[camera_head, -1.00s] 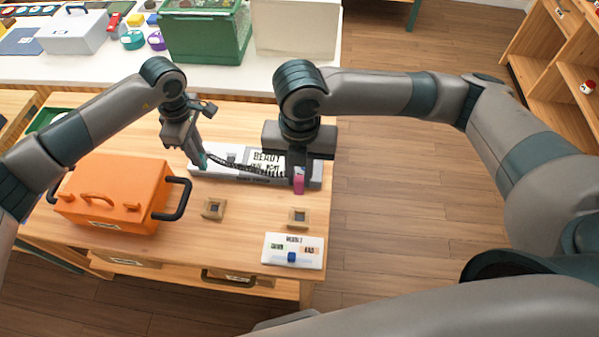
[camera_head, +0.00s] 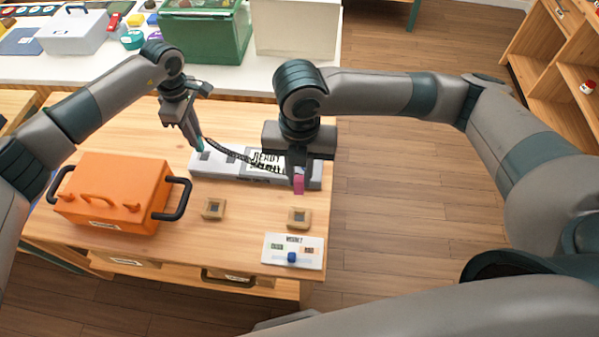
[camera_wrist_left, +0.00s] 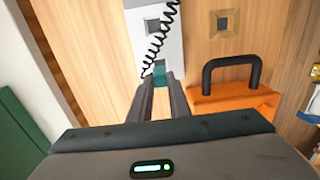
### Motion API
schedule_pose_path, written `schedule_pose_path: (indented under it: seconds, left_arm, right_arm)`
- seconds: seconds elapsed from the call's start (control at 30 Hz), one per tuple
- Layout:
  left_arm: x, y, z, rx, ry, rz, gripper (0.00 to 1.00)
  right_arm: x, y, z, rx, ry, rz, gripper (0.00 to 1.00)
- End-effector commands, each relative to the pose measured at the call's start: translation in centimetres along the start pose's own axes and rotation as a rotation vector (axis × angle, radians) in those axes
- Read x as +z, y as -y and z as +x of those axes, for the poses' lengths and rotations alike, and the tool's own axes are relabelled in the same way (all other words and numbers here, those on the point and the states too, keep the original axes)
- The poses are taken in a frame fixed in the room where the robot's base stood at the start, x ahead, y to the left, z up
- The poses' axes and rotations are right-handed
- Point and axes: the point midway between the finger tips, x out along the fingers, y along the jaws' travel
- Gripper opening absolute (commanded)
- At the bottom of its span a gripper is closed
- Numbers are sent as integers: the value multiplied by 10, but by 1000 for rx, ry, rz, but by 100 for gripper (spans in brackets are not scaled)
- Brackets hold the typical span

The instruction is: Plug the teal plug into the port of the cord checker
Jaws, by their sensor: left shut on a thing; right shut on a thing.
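The cord checker (camera_head: 235,172) is a long light-grey box with a label plate, near the back of the wooden table. It also shows in the left wrist view (camera_wrist_left: 140,40). My left gripper (camera_head: 198,146) is shut on the teal plug (camera_wrist_left: 159,73), above the checker's left end. The plug also shows in the head view (camera_head: 199,144). My right gripper (camera_head: 299,172) is shut on a pink plug (camera_head: 299,184) at the checker's right end. A black coiled cord (camera_head: 232,152) runs between the two plugs across the checker. I cannot tell which port lies under the teal plug.
An orange toolbox (camera_head: 110,190) with a black side handle stands at the left. Two small wooden sockets (camera_head: 213,209) and a white card with a blue slider (camera_head: 293,250) lie in front. A green crate (camera_head: 208,35) stands on the white table behind.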

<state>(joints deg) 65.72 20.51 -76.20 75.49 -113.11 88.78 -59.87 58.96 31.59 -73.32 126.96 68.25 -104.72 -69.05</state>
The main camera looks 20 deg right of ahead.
Motion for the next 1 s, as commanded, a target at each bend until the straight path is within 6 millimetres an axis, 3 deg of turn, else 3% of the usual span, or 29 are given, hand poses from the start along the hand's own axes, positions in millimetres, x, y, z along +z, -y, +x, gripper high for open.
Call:
schedule_pose_path:
  seconds: [1.0]
  left_arm:
    - [0,0,16,0,0,-1,0]
  right_arm:
    - [0,0,0,0,0,0,0]
